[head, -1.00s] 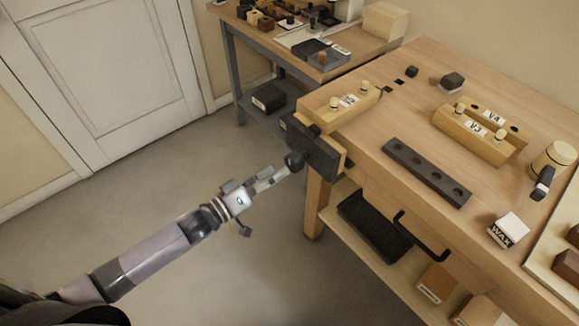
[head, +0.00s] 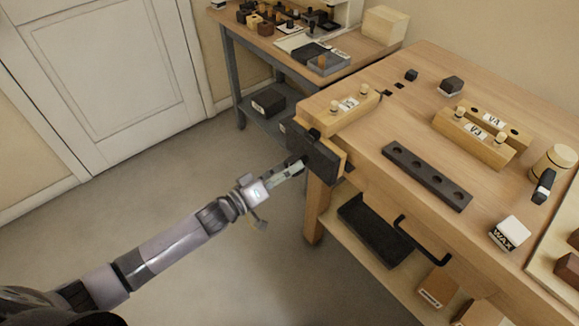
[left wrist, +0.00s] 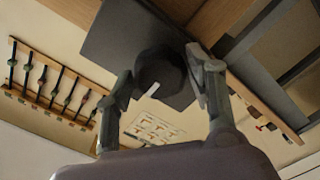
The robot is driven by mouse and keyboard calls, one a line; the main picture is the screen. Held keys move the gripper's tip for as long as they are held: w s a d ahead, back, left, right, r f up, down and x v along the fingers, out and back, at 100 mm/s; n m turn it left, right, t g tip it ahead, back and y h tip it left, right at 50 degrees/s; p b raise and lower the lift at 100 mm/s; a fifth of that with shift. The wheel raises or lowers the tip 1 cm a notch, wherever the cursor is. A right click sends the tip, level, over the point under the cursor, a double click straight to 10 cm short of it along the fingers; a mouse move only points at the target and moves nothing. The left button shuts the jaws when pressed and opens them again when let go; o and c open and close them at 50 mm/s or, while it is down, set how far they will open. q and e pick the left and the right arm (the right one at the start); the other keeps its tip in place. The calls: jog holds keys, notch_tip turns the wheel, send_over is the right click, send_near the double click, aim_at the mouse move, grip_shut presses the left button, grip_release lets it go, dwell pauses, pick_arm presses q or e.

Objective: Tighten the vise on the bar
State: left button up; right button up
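The vise (head: 315,155), with a dark front jaw plate and a wooden edge, is at the bench's near left corner. A light wooden block with a label and two pegs (head: 342,107) lies just behind it. I cannot clearly make out the bar between the jaws. My left gripper (head: 294,169) is at the vise's front. In the left wrist view, its fingers (left wrist: 158,78) are spread on both sides of the vise's round dark knob (left wrist: 160,70), which has a white mark. I see no clear grip on the knob. My right gripper is not in view.
The wooden bench (head: 385,120) holds a dark strip with holes (head: 427,174), blocks labelled V3 (head: 474,138) and V4 (head: 497,122), a wax block (head: 510,233) and a mallet (head: 551,165). A black handle (head: 422,236) juts from its front. The floor at left is clear.

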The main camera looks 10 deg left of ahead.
pick_arm(q)
jog(key=c, duration=0.6)
jog(key=m, duration=0.4)
jog(key=m, duration=0.4)
jog(key=m, duration=0.4)
jog(key=shift+w+b, duration=0.1)
jog(key=shift+b, duration=0.2)
